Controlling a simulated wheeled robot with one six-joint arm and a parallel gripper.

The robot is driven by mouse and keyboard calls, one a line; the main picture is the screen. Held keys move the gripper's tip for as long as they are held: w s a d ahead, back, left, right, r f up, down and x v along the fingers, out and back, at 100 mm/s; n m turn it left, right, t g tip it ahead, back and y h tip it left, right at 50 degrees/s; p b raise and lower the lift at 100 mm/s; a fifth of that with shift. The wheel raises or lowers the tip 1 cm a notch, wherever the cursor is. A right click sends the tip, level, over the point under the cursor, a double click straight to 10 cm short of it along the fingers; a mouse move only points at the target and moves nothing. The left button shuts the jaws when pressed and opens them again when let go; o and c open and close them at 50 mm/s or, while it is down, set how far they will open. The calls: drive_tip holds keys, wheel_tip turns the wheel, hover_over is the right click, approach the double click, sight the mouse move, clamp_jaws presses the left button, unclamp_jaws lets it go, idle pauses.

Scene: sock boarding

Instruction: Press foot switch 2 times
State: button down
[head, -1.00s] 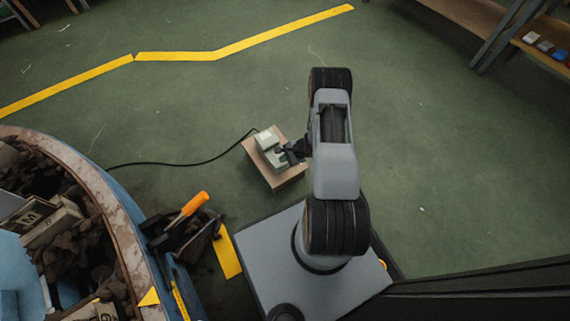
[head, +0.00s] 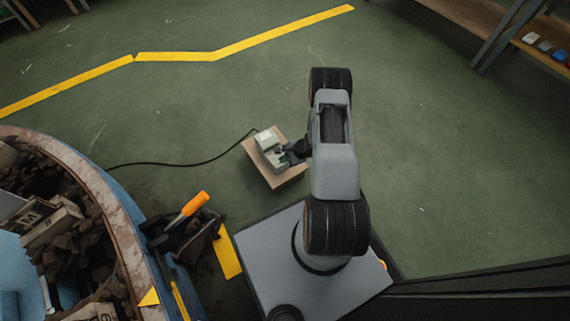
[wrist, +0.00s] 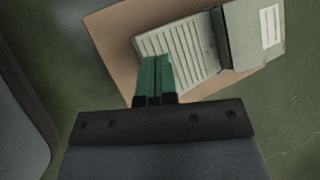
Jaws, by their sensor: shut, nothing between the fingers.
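The foot switch (head: 268,144) is a pale grey-green box with a ribbed pedal. It sits on a tan board (head: 287,181) on the floor, with a black cable leading off to the left. In the wrist view the ribbed pedal (wrist: 183,47) lies just beyond my fingertips, and the switch's housing (wrist: 252,33) with a white label is at the upper right. My gripper (wrist: 155,62) is shut and empty, its green fingertips overlapping the pedal's near edge in the picture. In the head view my gripper (head: 285,155) is at the switch's right side. I cannot tell whether the fingertips touch the pedal.
A round bin (head: 110,185) with dark lumps and labelled blocks stands at the left. A holder with an orange-handled tool (head: 195,204) is beside it. A yellow line (head: 175,56) crosses the floor behind. A shelf (head: 545,50) is at the upper right. Floor right of the arm is clear.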

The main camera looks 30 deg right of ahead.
sight(283, 164)
drive_tip(key=shift+f, duration=0.1)
idle(0.6)
drive_tip(key=shift+f+b, duration=0.35)
drive_tip(key=shift+b, duration=0.2)
drive_tip(key=shift+s+f+b, duration=0.2)
drive_tip(key=shift+f+b, duration=0.4)
drive_tip(key=shift+f, duration=0.05)
drive_tip(key=shift+s+f+b, duration=0.15)
drive_tip(key=shift+f+b, duration=0.4)
drive_tip(key=shift+f, duration=0.05)
idle(1.2)
drive_tip(key=shift+r, duration=0.15)
idle(0.5)
drive_tip(key=shift+w+r+p, duration=0.2)
drive_tip(key=shift+r+p, duration=0.3)
drive_tip(key=shift+r, duration=0.3)
drive_tip(key=shift+w+r+p, duration=0.15)
drive_tip(key=shift+r+p, duration=0.3)
drive_tip(key=shift+r, duration=0.45)
drive_tip(key=shift+w+r+p, duration=0.25)
drive_tip(key=shift+r+p, duration=0.5)
drive_tip(key=shift+r, duration=0.45)
drive_tip(key=shift+w+r+p, duration=0.2)
drive_tip(key=shift+r+p, duration=0.55)
drive_tip(key=shift+r, duration=0.4)
